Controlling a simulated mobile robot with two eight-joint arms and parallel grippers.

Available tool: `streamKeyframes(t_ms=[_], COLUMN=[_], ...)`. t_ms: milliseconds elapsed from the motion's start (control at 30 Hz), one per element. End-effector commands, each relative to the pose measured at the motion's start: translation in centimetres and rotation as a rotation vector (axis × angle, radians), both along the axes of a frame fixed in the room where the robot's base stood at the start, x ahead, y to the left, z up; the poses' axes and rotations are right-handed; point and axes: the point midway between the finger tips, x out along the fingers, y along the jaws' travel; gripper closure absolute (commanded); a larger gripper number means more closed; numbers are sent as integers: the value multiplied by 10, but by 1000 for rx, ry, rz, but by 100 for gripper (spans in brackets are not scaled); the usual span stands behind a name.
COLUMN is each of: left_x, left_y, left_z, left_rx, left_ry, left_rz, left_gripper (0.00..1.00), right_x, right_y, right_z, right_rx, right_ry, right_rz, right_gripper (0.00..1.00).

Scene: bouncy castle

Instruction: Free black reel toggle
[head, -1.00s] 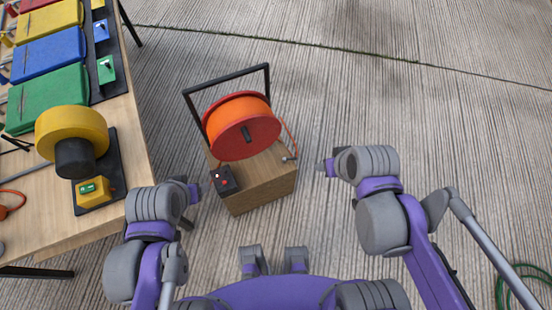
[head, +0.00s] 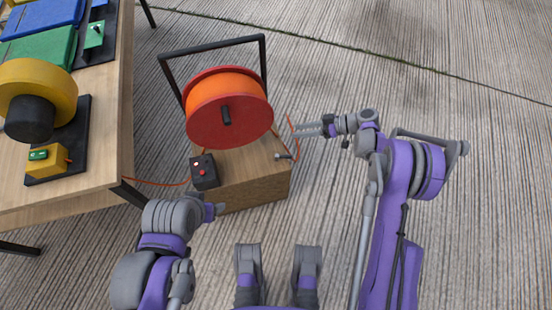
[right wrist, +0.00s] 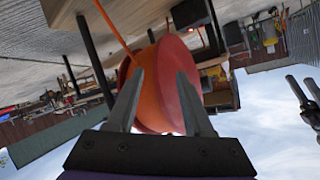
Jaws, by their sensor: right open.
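A red reel wound with orange (head: 229,104) hangs in a black frame (head: 213,43) on a wooden box (head: 255,185). A short black toggle-like bar (head: 226,115) stands at the middle of its face. My right gripper (head: 303,131) is open and empty, to the right of the reel and apart from it in the head view. In the right wrist view the reel (right wrist: 152,85) shows beyond and between the two spread fingers. My left gripper (head: 218,208) is low, in front of the box; its fingers are too small to read.
A black control box (head: 204,171) with a red button sits at the wooden box's left. A small grey fitting (head: 284,156) with orange cord is at its right. The concrete at right is clear.

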Motion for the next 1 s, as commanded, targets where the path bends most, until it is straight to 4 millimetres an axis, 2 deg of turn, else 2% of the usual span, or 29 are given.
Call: streamKeyframes(t_ms=[33, 100, 200, 333, 500, 633, 1000], left_x=[2, 4, 6, 8, 9, 10, 11], left_y=[0, 0, 0, 0, 0, 0, 0], left_z=[-20, -33, -48, -60, -65, -67, -75], left_rx=[0, 0, 0, 0, 0, 0, 0], left_ry=[6, 10, 14, 16, 17, 17, 16], left_rz=[0, 0, 0, 0, 0, 0, 0], left_gripper=[32, 32, 32, 32, 32, 32, 32], right_x=[6, 8, 5, -3, -12, -13, -10], right_y=[-3, -6, -10, -16, -19, -9, 58], right_z=[-42, -77, -120, -157, -178, -179, -179], right_rx=[53, 127, 220, 308, 364, 375, 373], right_ry=[-48, -128, -241, -357, -439, -452, -450], right_rz=[25, 59, 95, 120, 134, 136, 137], right_gripper=[48, 48, 48, 48, 48, 48, 48])
